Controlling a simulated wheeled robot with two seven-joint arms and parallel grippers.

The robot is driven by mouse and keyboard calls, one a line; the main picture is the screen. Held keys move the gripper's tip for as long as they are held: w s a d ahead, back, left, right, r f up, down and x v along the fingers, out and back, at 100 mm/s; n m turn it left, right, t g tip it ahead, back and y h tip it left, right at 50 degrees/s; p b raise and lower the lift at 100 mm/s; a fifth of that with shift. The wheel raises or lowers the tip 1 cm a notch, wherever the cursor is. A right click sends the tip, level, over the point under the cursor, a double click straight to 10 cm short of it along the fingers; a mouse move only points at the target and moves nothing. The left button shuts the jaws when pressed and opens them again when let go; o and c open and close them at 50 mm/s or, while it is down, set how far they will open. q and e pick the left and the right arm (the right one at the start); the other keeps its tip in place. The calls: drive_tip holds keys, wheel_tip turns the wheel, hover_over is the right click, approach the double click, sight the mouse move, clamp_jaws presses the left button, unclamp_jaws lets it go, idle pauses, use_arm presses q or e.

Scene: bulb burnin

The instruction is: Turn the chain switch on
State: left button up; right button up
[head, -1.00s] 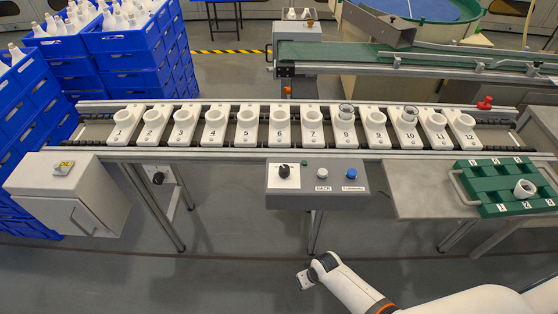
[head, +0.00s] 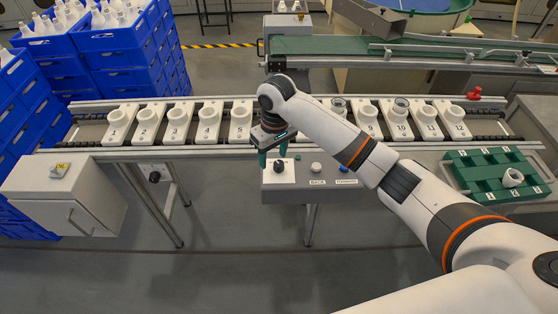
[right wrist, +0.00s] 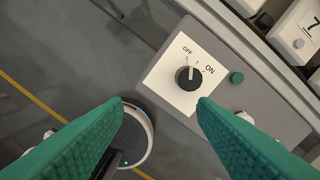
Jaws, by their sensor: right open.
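The chain switch is a black rotary knob (head: 279,166) on a white plate on the grey control box (head: 300,188). In the right wrist view the knob (right wrist: 188,78) has OFF and ON marks above it. Its light pointer line is on the upper side, nearer OFF as far as I can tell. My right gripper (head: 273,157) is open, its green fingers over the plate in the head view. In the right wrist view the fingertips (right wrist: 162,105) are apart, with the knob ahead of them, and nothing is between them. My left gripper is out of view.
A green button (right wrist: 236,77) sits right of the knob. White (head: 316,167) and blue (head: 344,169) buttons are further along the box. The conveyor (head: 225,152) with numbered holders runs behind; my arm hides some. A green tray (head: 470,178) stands at right.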

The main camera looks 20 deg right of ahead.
wheel_tip(320, 180, up, 4)
hover_over(279, 163)
drive_tip(key=shift+m+h, duration=0.3)
wheel_tip(279, 163, down, 11)
drive_tip(key=shift+s+f, duration=0.1)
drive_tip(key=shift+f, duration=0.1)
drive_tip(key=c, duration=1)
drive_tip(key=shift+o, duration=0.2)
drive_tip(key=shift+r+m+p, duration=0.25)
drive_tip(key=shift+m+p, duration=0.35)
drive_tip(key=shift+p, duration=0.55)
drive_tip(key=m+p, duration=0.5)
drive_tip(key=shift+a, duration=0.1)
drive_tip(key=m+p, duration=0.2)
drive_tip(key=m, duration=0.1)
drive_tip(key=shift+m+p, duration=0.3)
drive_tip(key=shift+p, duration=0.05)
drive_tip(key=shift+f+m+p, duration=0.15)
drive_tip(key=shift+m+p, duration=0.65)
drive_tip(key=shift+m, duration=1.2)
